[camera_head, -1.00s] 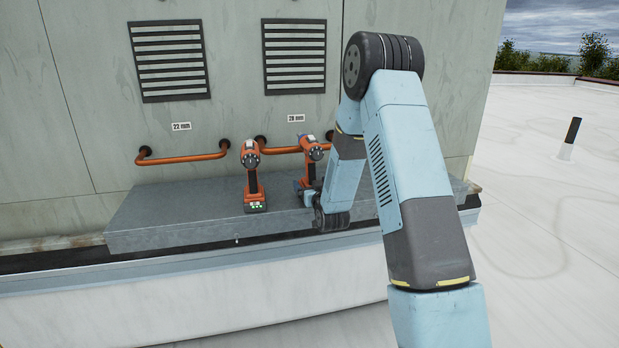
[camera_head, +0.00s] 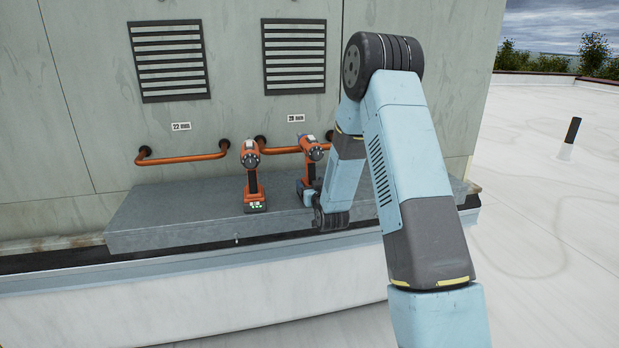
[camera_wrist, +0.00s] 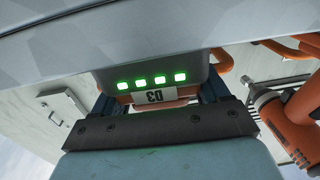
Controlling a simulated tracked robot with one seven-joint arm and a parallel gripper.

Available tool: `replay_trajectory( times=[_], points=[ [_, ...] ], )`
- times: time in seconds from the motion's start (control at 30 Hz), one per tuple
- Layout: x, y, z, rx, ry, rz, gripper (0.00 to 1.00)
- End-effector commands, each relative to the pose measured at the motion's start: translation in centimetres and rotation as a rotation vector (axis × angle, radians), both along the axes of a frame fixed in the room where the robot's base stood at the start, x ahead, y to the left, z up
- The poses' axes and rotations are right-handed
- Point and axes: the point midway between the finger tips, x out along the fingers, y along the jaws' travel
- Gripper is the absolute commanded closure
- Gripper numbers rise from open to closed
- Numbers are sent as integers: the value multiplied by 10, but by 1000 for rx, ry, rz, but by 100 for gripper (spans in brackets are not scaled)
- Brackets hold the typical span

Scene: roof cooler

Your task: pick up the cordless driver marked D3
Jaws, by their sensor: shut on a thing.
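The driver marked D3 shows in the wrist view by its label (camera_wrist: 154,96), upside down, under a row of lit green lights on its base. My gripper (camera_wrist: 152,100) is shut on it, one finger on each side of the base. In the head view an orange and black driver (camera_head: 309,163) stands upright on the grey ledge at my arm's end. The ledge (camera_head: 160,215) appears very close to the driver's base in the wrist view.
A second orange driver (camera_head: 252,172) stands upright on the ledge to the left, and one shows at the right of the wrist view (camera_wrist: 300,118). Orange pipes (camera_head: 185,158) run along the wall behind. The ledge's left part is clear.

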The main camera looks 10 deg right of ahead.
Motion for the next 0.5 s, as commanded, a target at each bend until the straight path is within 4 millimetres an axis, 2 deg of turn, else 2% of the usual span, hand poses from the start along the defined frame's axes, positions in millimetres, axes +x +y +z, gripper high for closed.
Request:
replay_trajectory(
  times=[0.03, 0.3, 0.5],
  points=[
    [0, 0, 0, 0, 0, 0, 75],
    [0, 0, 0, 0, 0, 0, 100],
    [1, 0, 2, 0, -5, 0, 100]
  ],
)
